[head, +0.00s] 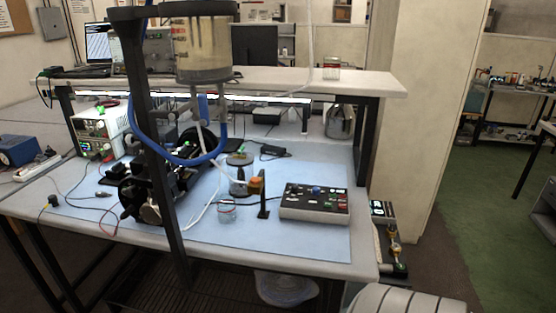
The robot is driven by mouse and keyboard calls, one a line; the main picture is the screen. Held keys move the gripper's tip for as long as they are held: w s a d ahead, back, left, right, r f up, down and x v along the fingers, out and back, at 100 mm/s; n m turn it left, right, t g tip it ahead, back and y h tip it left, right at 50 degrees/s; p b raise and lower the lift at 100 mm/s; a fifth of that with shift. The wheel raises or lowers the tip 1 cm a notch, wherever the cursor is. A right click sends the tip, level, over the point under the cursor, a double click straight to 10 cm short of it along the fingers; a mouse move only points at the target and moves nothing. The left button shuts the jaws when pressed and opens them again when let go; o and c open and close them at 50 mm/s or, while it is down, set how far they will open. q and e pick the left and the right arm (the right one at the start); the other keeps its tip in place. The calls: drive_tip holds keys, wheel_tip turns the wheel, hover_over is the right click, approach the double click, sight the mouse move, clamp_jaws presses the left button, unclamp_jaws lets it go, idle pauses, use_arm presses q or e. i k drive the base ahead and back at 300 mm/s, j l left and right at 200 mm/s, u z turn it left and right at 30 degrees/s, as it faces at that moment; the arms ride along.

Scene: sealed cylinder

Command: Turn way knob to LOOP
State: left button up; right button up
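A control box (315,203) with a dark top panel and several small coloured knobs or buttons sits at the right of the blue mat on the workbench. Its labels are too small to read, so I cannot tell which control is the way knob or where it points. A clear cylinder (205,62) with a dark lid and cloudy yellowish contents stands high above the bench, with a blue hose (176,162) looping below it. A small orange-topped part (256,186) stands left of the control box. Neither of my grippers is in view.
A black upright post (160,165) stands in front of the bench. Dark machinery (148,195), a small glass jar (227,208) and loose cables crowd the left and middle. The blue mat (310,240) is bare in front of the control box. A shelf (300,81) runs behind.

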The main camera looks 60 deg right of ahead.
sight(315, 190)
drive_tip(key=z, duration=2.1)
